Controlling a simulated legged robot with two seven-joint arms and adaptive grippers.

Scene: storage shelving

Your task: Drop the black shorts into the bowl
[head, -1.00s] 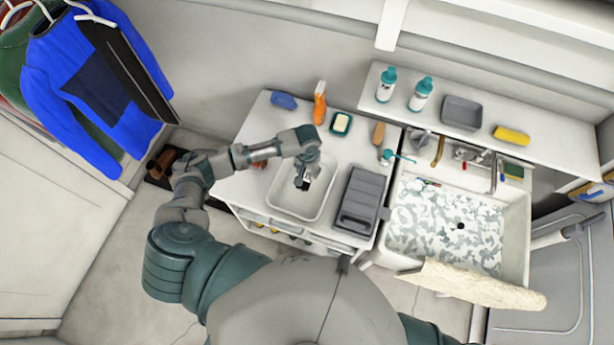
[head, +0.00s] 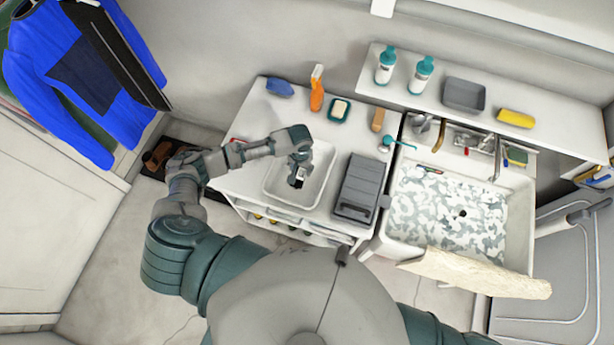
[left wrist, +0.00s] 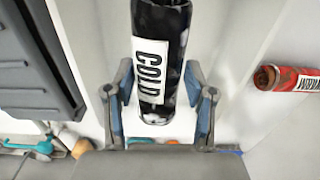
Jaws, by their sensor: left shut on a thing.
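My left gripper (head: 297,178) points down into a white rectangular basin (head: 322,168) on the counter. In the left wrist view, its two fingers (left wrist: 161,112) are shut on a black cylinder (left wrist: 178,22) with a white label reading COLD. In the head view the gripper mostly hides the cylinder. I cannot tell whether it touches the basin floor. No black shorts can be made out, and no round bowl shows; the white basin is the nearest thing to one. My right gripper is out of view.
A dark grey case (head: 357,188) stands right of the basin. A red cylinder (left wrist: 288,78) lies at the right in the wrist view. An orange spray bottle (head: 317,90) and soap dish (head: 339,109) stand behind. A sink (head: 460,215) is further right; clothes (head: 70,75) hang at left.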

